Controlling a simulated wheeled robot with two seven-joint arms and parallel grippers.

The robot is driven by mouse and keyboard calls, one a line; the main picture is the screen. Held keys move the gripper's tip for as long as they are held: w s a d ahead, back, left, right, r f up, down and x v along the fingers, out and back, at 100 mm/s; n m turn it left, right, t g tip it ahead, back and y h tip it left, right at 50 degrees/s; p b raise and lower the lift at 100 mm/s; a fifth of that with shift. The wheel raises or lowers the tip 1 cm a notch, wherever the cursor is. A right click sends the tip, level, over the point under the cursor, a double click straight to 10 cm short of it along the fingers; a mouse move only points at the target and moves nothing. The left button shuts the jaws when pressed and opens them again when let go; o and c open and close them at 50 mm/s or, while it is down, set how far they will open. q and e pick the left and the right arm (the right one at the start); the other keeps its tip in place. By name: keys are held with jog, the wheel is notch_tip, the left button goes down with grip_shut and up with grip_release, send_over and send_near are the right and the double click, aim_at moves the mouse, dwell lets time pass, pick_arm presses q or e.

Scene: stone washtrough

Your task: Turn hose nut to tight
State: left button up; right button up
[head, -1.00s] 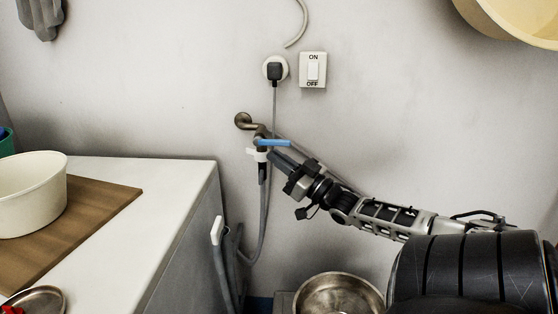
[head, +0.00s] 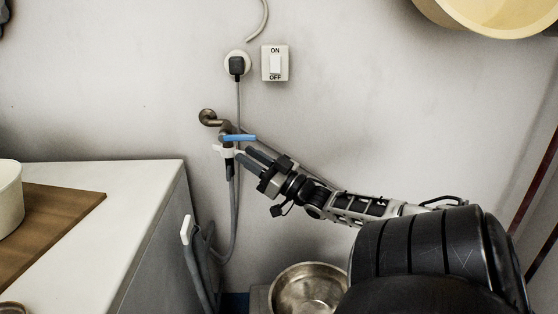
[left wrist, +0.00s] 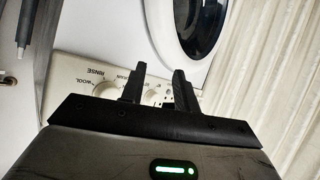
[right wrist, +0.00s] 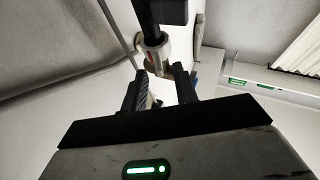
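The tap (head: 226,128) comes out of the wall with a blue lever (head: 240,138). Below it is the white hose nut (head: 224,151), with the grey hose (head: 234,205) hanging from it. In the right wrist view the nut (right wrist: 154,60) is pale grey with a red mark, just beyond my fingertips. My right gripper (head: 247,155) points at the nut from the right; its fingers (right wrist: 163,80) are apart, with no clear grip on it. My left gripper (left wrist: 157,80) is open and empty, facing a washing machine's dial panel; it is outside the head view.
A white counter (head: 120,190) with a brown board (head: 60,215) stands left of the tap. A metal bowl (head: 308,285) is below my right arm. A plug (head: 237,65) and an ON/OFF switch (head: 275,63) are on the wall above.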

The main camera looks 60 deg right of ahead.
jog(key=p+v, duration=0.1)
jog(key=v, duration=1.3)
jog(key=shift+s, duration=0.25)
jog(key=shift+w+a, duration=0.1)
